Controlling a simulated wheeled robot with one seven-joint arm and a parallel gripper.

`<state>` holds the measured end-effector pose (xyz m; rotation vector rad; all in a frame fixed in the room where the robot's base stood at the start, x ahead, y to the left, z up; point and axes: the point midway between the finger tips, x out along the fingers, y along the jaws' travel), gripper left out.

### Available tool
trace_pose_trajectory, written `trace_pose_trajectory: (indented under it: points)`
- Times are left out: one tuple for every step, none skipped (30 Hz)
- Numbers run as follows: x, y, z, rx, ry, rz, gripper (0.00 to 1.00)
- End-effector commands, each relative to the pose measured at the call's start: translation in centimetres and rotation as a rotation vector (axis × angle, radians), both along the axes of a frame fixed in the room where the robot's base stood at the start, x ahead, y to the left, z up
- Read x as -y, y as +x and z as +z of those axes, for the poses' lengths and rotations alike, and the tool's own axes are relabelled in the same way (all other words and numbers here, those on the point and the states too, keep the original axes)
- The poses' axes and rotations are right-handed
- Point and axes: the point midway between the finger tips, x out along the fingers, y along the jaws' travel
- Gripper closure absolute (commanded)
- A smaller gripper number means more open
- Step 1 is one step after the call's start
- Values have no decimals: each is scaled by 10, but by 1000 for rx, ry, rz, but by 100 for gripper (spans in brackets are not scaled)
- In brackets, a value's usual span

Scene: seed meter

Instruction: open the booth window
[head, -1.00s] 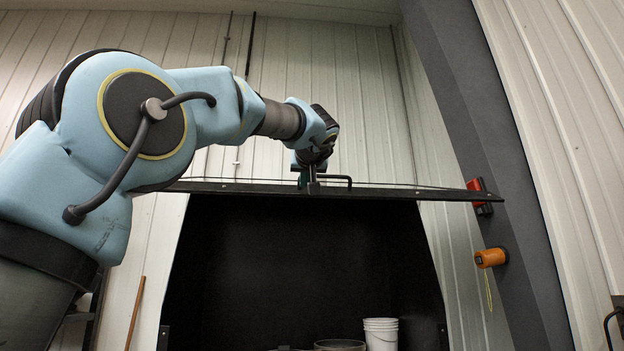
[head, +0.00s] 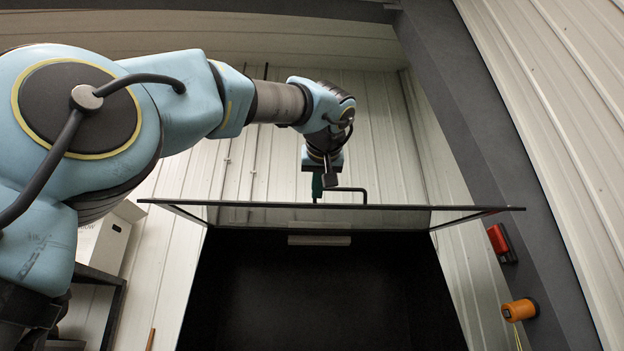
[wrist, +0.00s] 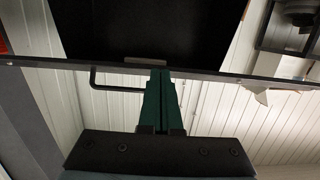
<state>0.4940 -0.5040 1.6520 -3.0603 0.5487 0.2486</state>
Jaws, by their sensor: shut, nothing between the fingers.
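The booth window (head: 385,218) is a wide, dark-framed pane raised over the dark booth opening (head: 320,290). I see it nearly edge-on from below, with its front bar running across the picture. A bent black handle (head: 352,190) stands at the middle of this bar. It also shows in the wrist view (wrist: 115,88), left of my fingers. My gripper (head: 317,195) is beside the handle, at the front bar. Its green fingers (wrist: 160,92) are shut together with nothing between them. Whether the fingertips touch the bar or handle I cannot tell.
A grey post (head: 490,170) stands at the right, carrying a red box (head: 502,243) and an orange device (head: 519,310). A white box (head: 105,238) sits on a dark shelf at the left.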

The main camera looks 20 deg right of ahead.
Motion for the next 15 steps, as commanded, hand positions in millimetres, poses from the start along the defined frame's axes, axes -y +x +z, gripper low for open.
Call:
trace_pose_trajectory:
  points:
    - [-4, -2, 35, -16, 5, 1, 100]
    - [-6, -4, 43, -28, 10, 1, 100]
    - [-8, -5, 54, -42, 16, 1, 100]
    - [-10, -7, 61, -53, 19, -1, 100]
    - [-11, -8, 68, -62, 23, -2, 100]
    - [-13, -10, 76, -74, 29, -3, 100]
    - [-15, -11, 82, -84, 33, -6, 100]
    - [-16, -13, 87, -90, 36, -6, 100]
    - [-17, -14, 92, -100, 41, -8, 100]
    - [-18, -15, 95, -105, 44, -10, 100]
    - [-19, -16, 97, -110, 45, -12, 100]
    - [-20, -17, 100, -115, 48, -13, 100]
    - [-20, -17, 101, -119, 50, -13, 100]
    - [-20, -18, 101, -122, 52, -13, 100]
    - [-20, -17, 101, -124, 53, -14, 100]
